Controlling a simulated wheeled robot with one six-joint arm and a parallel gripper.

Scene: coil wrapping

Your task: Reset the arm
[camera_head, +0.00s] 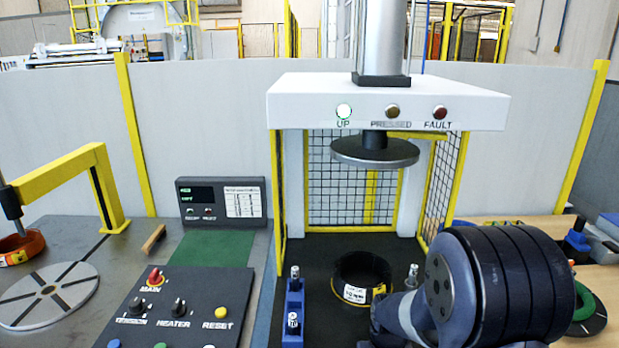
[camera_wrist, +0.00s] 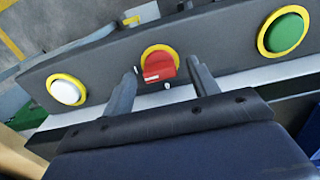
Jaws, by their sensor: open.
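My arm fills the lower right of the head view, and its fingers are hidden there. In the wrist view my gripper (camera_wrist: 160,88) is open, with its two fingers apart. Between and beyond the fingertips is a red rotary switch (camera_wrist: 159,67) on a yellow ring, set in a dark panel (camera_wrist: 215,50). I cannot tell whether the fingers touch the switch. Nothing is held between them.
A press plate (camera_head: 374,150) hangs above a black coil (camera_head: 362,279) with a white label. The lit UP lamp (camera_head: 344,111) is on the press. A control panel (camera_head: 182,305) and a round turntable (camera_head: 47,295) are at left. White (camera_wrist: 66,91) and green (camera_wrist: 286,33) buttons flank the switch.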

